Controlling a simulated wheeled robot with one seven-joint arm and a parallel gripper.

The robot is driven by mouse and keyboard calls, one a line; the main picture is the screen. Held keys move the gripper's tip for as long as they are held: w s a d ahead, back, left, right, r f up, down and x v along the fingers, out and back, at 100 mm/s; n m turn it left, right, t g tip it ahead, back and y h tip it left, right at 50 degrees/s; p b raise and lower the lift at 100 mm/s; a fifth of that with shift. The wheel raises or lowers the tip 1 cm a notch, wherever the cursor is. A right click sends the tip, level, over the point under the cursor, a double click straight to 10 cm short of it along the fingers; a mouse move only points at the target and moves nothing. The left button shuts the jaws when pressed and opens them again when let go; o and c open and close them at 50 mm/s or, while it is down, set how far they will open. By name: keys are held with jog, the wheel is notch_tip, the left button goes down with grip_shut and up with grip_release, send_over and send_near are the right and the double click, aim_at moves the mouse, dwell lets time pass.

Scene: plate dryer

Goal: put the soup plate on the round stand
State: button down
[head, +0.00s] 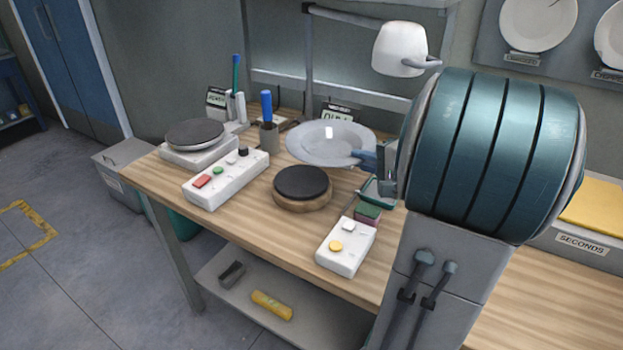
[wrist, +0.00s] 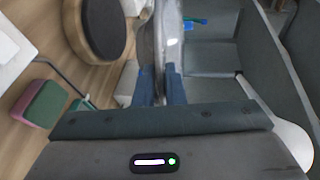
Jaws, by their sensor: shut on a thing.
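The soup plate (head: 328,143) is pale grey with a wide rim. My gripper (head: 366,160) is shut on its right edge in the head view. In the wrist view the plate (wrist: 160,38) shows nearly edge-on between my blue fingers (wrist: 159,88). The plate looks held above the bench, roughly level; its exact height is hard to tell. The round stand (head: 302,188), a wooden base with a dark top, is on the bench in front of and slightly left of the plate. Nothing rests on it. It also shows at the top left of the wrist view (wrist: 104,27).
A smaller white box (head: 346,246) and a green-and-pink sponge (head: 367,213) are near the front. A white lamp (head: 399,48) hangs above.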

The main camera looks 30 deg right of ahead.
jog(key=w+a+f, duration=0.1)
jog(key=w+f, duration=0.1)
jog(key=w+a+f+b, duration=0.1)
jog(key=w+a, duration=0.1)
jog(key=w, duration=0.1)
jog(key=w+a+f+b, duration=0.1)
jog(key=w+a+f, duration=0.1)
jog(key=shift+w+f, duration=0.2)
jog(key=shift+f, duration=0.15)
notch_tip(320, 180, down, 4)
jog(key=shift+r+b, duration=0.1)
jog(key=shift+b, duration=0.85)
jog(key=c, duration=1.5)
grip_release()
jog(key=shift+o, duration=0.2)
